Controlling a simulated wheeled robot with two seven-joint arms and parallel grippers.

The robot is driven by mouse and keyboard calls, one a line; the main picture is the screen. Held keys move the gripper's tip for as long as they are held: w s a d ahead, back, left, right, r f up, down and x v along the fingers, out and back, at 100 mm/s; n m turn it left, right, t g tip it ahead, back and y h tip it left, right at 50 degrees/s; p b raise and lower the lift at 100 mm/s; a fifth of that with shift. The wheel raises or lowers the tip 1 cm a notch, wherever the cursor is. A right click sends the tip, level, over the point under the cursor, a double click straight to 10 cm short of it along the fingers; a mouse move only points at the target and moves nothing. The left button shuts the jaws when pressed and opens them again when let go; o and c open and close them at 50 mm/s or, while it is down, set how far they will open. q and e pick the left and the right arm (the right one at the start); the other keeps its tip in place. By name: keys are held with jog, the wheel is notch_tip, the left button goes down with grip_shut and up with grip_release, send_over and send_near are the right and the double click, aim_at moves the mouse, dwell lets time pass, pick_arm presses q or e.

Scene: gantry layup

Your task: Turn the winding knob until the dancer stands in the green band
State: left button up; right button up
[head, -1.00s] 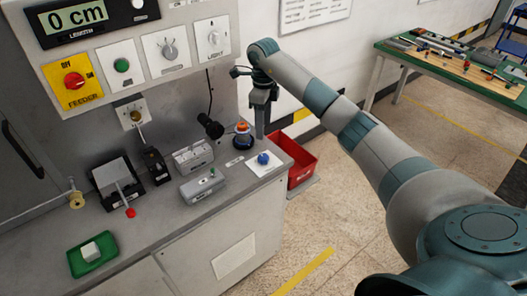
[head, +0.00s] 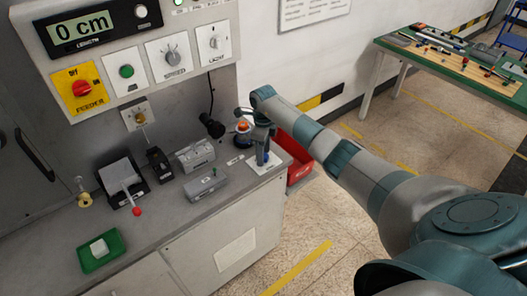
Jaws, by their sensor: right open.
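My right gripper (head: 262,160) points down over the white plate (head: 268,166) at the right end of the grey bench. In the earlier frame a blue knob shows on this plate; now the fingers stand at its place and largely hide it. I cannot tell whether they touch it. A small white panel with a brass-coloured post (head: 140,118) is on the back wall. No dancer or green band can be made out clearly. My left gripper is not in view.
The bench (head: 150,225) carries grey boxes (head: 205,185), a red-tipped lever (head: 137,211) and a green tray (head: 100,252). Above hangs a control panel with a display reading 0 cm (head: 82,25). A red bin (head: 300,170) stands beyond the bench's right end.

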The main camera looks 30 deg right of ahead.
jog(key=c, duration=1.1)
jog(key=shift+o, duration=0.2)
